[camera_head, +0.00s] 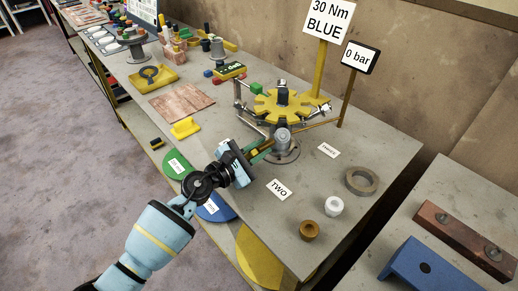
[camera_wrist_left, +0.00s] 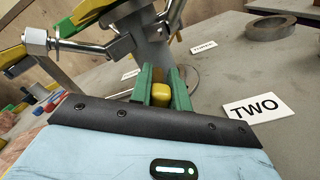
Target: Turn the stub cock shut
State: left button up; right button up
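The grey metal stub (camera_head: 282,138) stands upright on a round base on the bench, under the yellow toothed wheel (camera_head: 283,106). It also shows in the left wrist view (camera_wrist_left: 152,45). My left gripper (camera_head: 264,152) is beside the stub, on its near left side. In the left wrist view its two green fingers (camera_wrist_left: 161,88) stand on either side of a small yellow handle end (camera_wrist_left: 162,95), which fills the gap between them. The rest of that handle is hidden behind the fingers. My right gripper is not in view.
A "0 bar" sign (camera_head: 359,57) and a "30 Nm BLUE" sign (camera_head: 327,20) stand behind the wheel. A "TWO" card (camera_head: 279,189), a grey ring (camera_head: 361,181), a white bushing (camera_head: 333,206) and a brown bushing (camera_head: 309,230) lie to the right.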

pick_arm(q)
grip_shut()
jog(key=shift+f+m+b, duration=0.3)
jog(key=shift+m+b, duration=0.05)
jog(key=shift+m, duration=0.05)
jog(key=shift+s+d+f+m+b, duration=0.1)
jog(key=shift+m+b, duration=0.1)
jog(key=shift+m, duration=0.25)
jog(key=shift+s+d+m+b, duration=0.1)
jog(key=shift+m+b, duration=0.05)
jog(key=shift+m, duration=0.3)
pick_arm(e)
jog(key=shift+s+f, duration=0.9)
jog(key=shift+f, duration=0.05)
pick_arm(q)
jog(key=o, duration=0.7)
grip_release()
jog(key=shift+c, duration=0.2)
jog(key=shift+r, duration=0.2)
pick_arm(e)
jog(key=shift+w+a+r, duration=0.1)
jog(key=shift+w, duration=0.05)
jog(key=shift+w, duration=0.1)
